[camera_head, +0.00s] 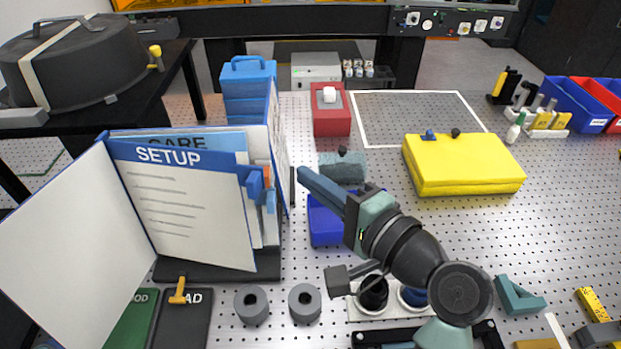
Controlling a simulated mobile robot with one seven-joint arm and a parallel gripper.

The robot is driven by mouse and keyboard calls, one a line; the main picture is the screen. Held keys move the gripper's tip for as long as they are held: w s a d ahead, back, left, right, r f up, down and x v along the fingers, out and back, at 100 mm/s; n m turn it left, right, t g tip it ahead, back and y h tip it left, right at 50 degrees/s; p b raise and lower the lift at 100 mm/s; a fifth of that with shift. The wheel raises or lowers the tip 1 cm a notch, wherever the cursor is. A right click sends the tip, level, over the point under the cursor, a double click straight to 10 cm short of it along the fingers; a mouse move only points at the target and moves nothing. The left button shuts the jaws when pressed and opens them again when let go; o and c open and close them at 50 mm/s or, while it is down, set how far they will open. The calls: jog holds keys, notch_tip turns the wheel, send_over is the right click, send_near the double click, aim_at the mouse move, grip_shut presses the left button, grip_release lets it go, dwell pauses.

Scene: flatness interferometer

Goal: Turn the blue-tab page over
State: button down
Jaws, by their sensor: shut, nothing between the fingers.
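A binder stands upright and open at the left, its white front cover (75,235) swung out to the left. The front page, headed SETUP (185,205), faces me. A blue tab (256,187) sits on the right edge of this page. Behind it is a page headed CARE (190,142), and an orange tab (267,176) shows just beyond the blue one. My gripper (304,175) is shut and empty. Its fingertips point up and left, to the right of the tabs and apart from them in the picture; the depth between them is hard to judge.
The binder's black base (215,272) rests on the perforated bench. Two grey rings (251,304) stand in front. A blue box (325,222) lies behind my gripper, a yellow case (462,164) to its right. A red box (331,112) stands behind.

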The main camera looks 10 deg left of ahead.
jog(key=p+x, duration=0.2)
jog(key=x, duration=0.5)
jog(key=shift+w+a+r, duration=0.1)
jog(key=shift+w+a, duration=0.1)
jog(key=shift+a, duration=0.15)
jog(key=s, duration=0.1)
jog(key=s+p, duration=0.1)
jog(key=s, duration=0.2)
jog(key=shift+d+r+p, duration=0.1)
jog(key=shift+d+p, duration=0.15)
jog(key=shift+p, duration=0.05)
jog(key=shift+s, duration=0.25)
